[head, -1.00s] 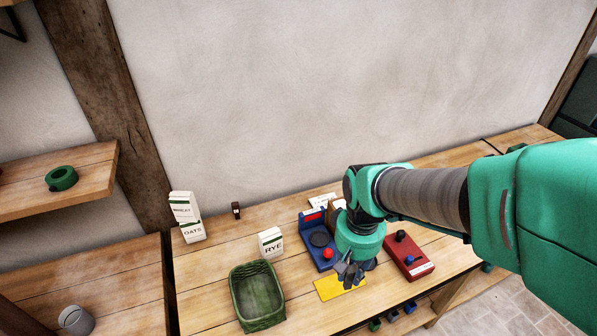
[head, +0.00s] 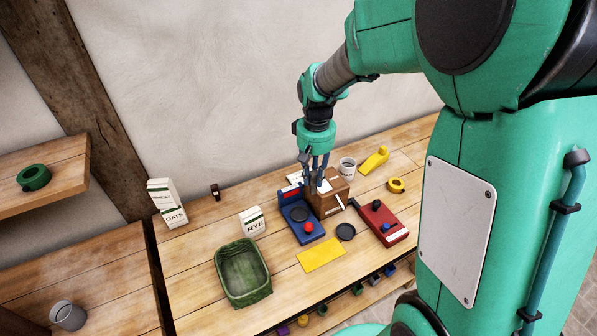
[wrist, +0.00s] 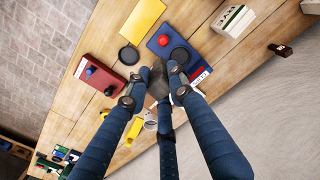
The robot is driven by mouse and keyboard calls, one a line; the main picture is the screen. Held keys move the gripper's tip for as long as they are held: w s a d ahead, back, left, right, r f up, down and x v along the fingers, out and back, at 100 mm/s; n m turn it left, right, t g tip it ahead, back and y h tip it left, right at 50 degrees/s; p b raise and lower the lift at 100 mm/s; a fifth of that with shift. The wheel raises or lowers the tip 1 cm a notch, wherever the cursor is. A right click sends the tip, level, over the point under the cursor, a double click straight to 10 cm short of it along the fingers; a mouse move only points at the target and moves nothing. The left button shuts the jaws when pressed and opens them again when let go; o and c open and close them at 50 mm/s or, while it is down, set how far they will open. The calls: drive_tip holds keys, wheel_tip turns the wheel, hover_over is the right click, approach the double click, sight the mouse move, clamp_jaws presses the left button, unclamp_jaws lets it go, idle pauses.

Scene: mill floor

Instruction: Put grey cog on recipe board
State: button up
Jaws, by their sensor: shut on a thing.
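My gripper (head: 318,172) is shut above the brown wooden box (head: 330,203) near the back of the bench. In the wrist view my fingers (wrist: 158,78) close around a dark grey-brown thing (wrist: 157,88). It is mostly hidden, and I cannot tell for sure whether it is the grey cog. No other cog is clearly visible. A flat yellow board (head: 321,254) lies bare at the bench's front edge, and it also shows in the wrist view (wrist: 143,20). I cannot confirm that it is the recipe board.
A blue scale-like device (head: 302,222) stands left of the box, a red device (head: 383,223) right. A dark disc (head: 346,232) lies between them. A green basket (head: 243,276), a RYE carton (head: 252,221), a white mug (head: 347,166) and yellow items (head: 374,160) surround them.

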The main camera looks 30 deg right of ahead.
drive_tip(key=w+d+f+p, duration=0.2)
drive_tip(key=w+d+f, duration=0.15)
drive_tip(key=w, duration=0.55)
drive_tip(key=w+d+f+n+p, duration=0.1)
drive_tip(key=w+d+f, duration=0.25)
drive_tip(key=w, duration=0.65)
drive_tip(key=w+d+f+p, duration=0.2)
drive_tip(key=w+d, duration=0.3)
drive_tip(key=w, duration=0.4)
drive_tip(key=f, duration=0.5)
drive_tip(key=shift+w+f, duration=0.2)
drive_tip(key=shift+f, duration=0.1)
wheel_tip(320, 180, down, 6)
drive_tip(key=shift+f, duration=0.15)
drive_tip(key=shift+f, duration=0.1)
drive_tip(key=shift+f+p, duration=0.3)
drive_tip(key=shift+f, duration=1.45)
drive_tip(key=shift+f, duration=0.2)
